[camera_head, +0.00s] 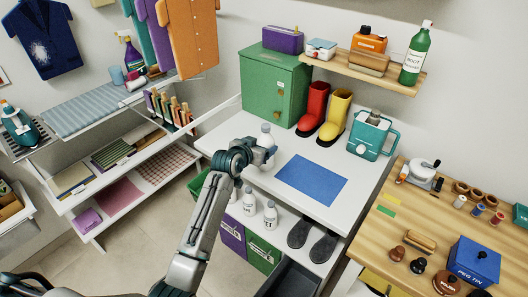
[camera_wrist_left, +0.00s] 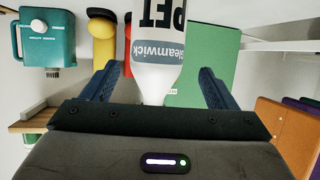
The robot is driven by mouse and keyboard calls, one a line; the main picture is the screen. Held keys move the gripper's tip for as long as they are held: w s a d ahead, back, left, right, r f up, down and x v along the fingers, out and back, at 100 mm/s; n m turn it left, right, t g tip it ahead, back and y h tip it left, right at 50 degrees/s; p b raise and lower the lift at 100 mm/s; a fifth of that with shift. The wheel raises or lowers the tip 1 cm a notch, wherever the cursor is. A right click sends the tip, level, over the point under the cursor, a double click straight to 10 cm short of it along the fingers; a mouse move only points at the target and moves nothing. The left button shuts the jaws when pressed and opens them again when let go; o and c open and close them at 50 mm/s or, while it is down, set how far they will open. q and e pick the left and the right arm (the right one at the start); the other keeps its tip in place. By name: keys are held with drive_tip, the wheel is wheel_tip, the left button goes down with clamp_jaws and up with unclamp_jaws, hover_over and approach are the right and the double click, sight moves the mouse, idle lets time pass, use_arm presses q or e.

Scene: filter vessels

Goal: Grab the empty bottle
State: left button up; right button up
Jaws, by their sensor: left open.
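A clear and white bottle (camera_head: 266,133) stands on the white worktop at my left gripper (camera_head: 262,152). In the left wrist view, which looks upside down, the bottle (camera_wrist_left: 160,48) shows large with a dark label reading "Cleanwick" and "PET". It lies between the two blue fingers of the left gripper (camera_wrist_left: 157,85), with a gap on each side. The gripper is open. The bottle's far end is cut off by the picture edge, and I cannot tell from the frames whether it is empty. My right gripper is not in view.
A blue mat (camera_head: 311,180) lies on the worktop right of the bottle. White bottles (camera_head: 270,214) stand on the shelf below.

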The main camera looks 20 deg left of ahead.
use_arm(q)
drive_tip(key=shift+w+d+f, duration=0.25)
drive_tip(key=shift+w+d, duration=0.05)
drive_tip(key=shift+w, duration=0.25)
drive_tip(key=shift+w+d+f+p, duration=0.1)
drive_tip(key=shift+w+f+p, duration=0.15)
drive_tip(key=shift+w+p, duration=0.35)
drive_tip(key=shift+f+p+x, duration=0.15)
drive_tip(key=shift+p+x, duration=0.15)
drive_tip(key=shift+x, duration=0.6)
drive_tip(key=shift+f+p+x, duration=0.15)
drive_tip(key=shift+p+x, duration=0.1)
drive_tip(key=shift+x, duration=0.7)
drive_tip(key=shift+s, duration=0.2)
drive_tip(key=shift+c, duration=1.2)
drive_tip(key=c, duration=0.8)
